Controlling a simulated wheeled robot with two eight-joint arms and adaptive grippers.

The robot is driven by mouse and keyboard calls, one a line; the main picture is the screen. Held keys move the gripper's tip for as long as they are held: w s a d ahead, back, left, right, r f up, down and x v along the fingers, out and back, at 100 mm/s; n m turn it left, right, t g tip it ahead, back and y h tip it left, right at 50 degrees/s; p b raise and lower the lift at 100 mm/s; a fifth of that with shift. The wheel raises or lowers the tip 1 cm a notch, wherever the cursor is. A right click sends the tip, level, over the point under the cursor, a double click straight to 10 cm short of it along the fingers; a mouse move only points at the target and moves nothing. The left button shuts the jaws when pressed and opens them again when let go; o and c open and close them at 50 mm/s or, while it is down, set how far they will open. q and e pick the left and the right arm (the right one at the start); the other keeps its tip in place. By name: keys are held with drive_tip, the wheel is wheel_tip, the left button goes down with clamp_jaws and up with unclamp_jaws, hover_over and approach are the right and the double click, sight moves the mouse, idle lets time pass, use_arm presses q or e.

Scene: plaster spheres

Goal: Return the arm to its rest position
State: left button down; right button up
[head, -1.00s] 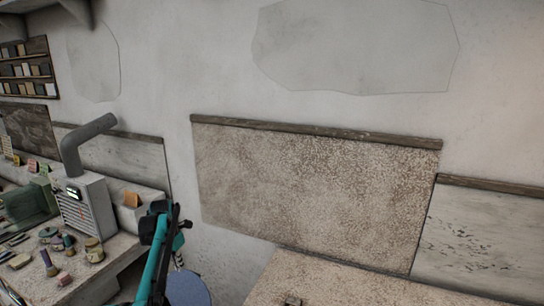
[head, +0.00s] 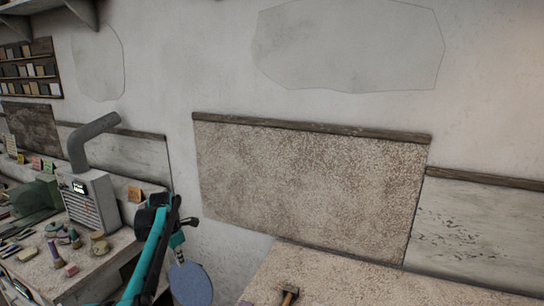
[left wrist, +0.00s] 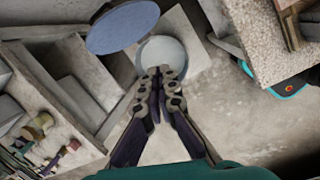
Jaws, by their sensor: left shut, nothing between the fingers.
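My left arm (head: 150,262), teal and black, rises from the bottom of the head view, left of centre. Its dark end stands in front of the wall, right of the left workbench. My left gripper (left wrist: 160,72) shows clearly in the left wrist view. Its dark jointed fingers meet at the tips, shut and empty. A pale round thing (left wrist: 165,50) lies beyond the tips; I cannot tell whether they touch. My right gripper is in neither view.
A blue-grey disc (head: 190,284) is close beside my arm. The left workbench (head: 105,262) holds a grey heater-like box (head: 92,203) with a bent pipe, and several small jars. A right-hand table (head: 345,283) bears a hammer (head: 289,295).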

use_arm(q)
drive_tip(key=s+d+r+m+t, duration=0.1)
drive_tip(key=s+d+r+m, duration=0.25)
drive_tip(key=s, duration=0.25)
drive_tip(key=s+d+r+m+t+b, duration=0.1)
drive_tip(key=s+d+r+m, duration=0.1)
drive_tip(key=s+m, duration=0.35)
drive_tip(key=s+d+r+m, duration=0.2)
drive_tip(key=s+d+m, duration=0.15)
drive_tip(key=s, duration=0.25)
drive_tip(key=s+d+f+m+t, duration=0.1)
drive_tip(key=s+f+m, duration=0.2)
drive_tip(key=s, duration=0.4)
drive_tip(key=s+d+f+m+t+b, duration=0.1)
drive_tip(key=s+d+f+m, duration=0.1)
drive_tip(key=s+m, duration=0.4)
drive_tip(key=s+d+f+m+t, duration=0.1)
drive_tip(key=s+f+m, duration=0.4)
drive_tip(key=s, duration=0.2)
drive_tip(key=shift+s+d+b, duration=0.25)
drive_tip(key=shift+s+b, duration=0.05)
drive_tip(key=shift+s, duration=0.05)
drive_tip(key=shift+f+m, duration=0.1)
drive_tip(key=shift+m, duration=0.15)
